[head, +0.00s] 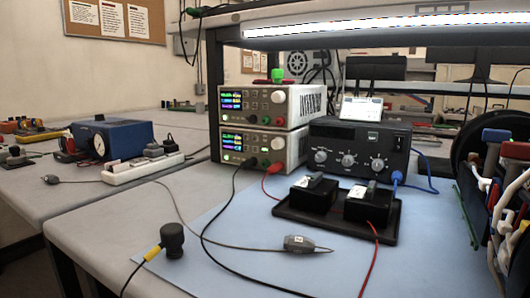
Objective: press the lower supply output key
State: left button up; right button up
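Two bench power supplies are stacked on the bench. The lower supply (264,149) has a lit screen (231,139) with coloured readouts, a round knob, and red and green terminals along its bottom edge. Its small front keys are too small to tell apart, so I cannot make out which is the output key. The upper supply (274,106) sits directly on it, with a similar lit screen. Black and red leads run from the lower supply's terminals. Neither of my grippers shows in the head view.
A dark instrument with knobs (360,147) stands right of the supplies. A large black ring (466,150) and coloured-handled items crowd the right edge.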

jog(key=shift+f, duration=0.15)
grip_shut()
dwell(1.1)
